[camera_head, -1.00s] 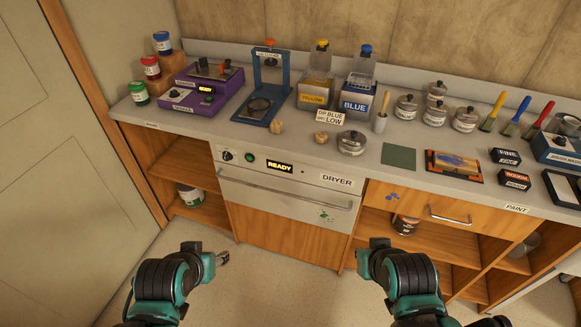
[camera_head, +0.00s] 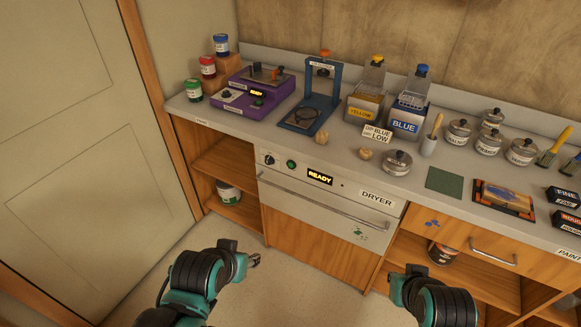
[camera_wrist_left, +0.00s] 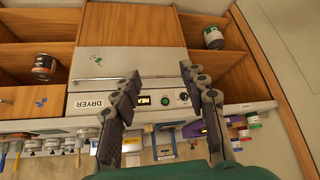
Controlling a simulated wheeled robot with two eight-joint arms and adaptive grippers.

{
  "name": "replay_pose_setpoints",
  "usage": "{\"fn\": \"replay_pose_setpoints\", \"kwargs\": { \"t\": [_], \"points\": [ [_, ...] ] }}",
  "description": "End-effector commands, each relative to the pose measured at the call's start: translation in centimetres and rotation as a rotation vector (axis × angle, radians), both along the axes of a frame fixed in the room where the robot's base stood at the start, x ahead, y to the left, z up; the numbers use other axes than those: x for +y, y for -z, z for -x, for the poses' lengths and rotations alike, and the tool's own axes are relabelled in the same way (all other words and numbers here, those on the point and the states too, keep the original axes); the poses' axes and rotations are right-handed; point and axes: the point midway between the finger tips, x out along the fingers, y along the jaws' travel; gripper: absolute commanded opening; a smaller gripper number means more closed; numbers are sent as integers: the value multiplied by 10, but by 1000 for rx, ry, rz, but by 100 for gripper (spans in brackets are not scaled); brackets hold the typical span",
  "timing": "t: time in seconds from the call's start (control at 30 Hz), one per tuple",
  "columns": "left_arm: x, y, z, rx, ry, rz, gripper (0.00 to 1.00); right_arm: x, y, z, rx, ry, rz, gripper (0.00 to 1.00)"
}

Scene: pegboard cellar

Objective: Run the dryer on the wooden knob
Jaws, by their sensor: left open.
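Two small wooden knobs, one (camera_head: 321,137) nearer the press and one (camera_head: 365,154) beside a lidded metal pot, sit on the counter above the dryer (camera_head: 335,192). The dryer front has a black dial (camera_head: 269,160), a green button (camera_head: 291,164), a lit READY display (camera_head: 320,177) and a long bar handle; it is shut. My left gripper (camera_head: 254,260) is low in front of the cabinet, apart from the dryer. In the left wrist view my left gripper (camera_wrist_left: 160,85) is open and empty, with the dryer behind its fingers. My right arm (camera_head: 432,292) is at lower right; its fingers are hidden.
A sign (camera_head: 377,134) reading "BLUE" and "LOW" stands before yellow (camera_head: 365,106) and blue (camera_head: 408,118) dip tanks. A purple machine (camera_head: 255,93), a blue press (camera_head: 317,98) and several metal pots share the counter. Open shelves flank the dryer. The floor before it is clear.

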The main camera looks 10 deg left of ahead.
Motion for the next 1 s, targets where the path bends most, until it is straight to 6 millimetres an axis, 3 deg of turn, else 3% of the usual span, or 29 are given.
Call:
{"fn": "replay_pose_setpoints", "kwargs": {
  "t": [0.03, 0.13, 1.0],
  "points": [
    [0, 0, 0, 0, 0, 0, 25, 0, 0, 0, 0, 0, 0, 0],
    [0, 0, 0, 0, 0, 0, 0, 0, 0, 0, 0, 0, 0, 0],
    [0, 0, 0, 0, 0, 0, 0, 0, 0, 0, 0, 0, 0, 0]
  ]
}}
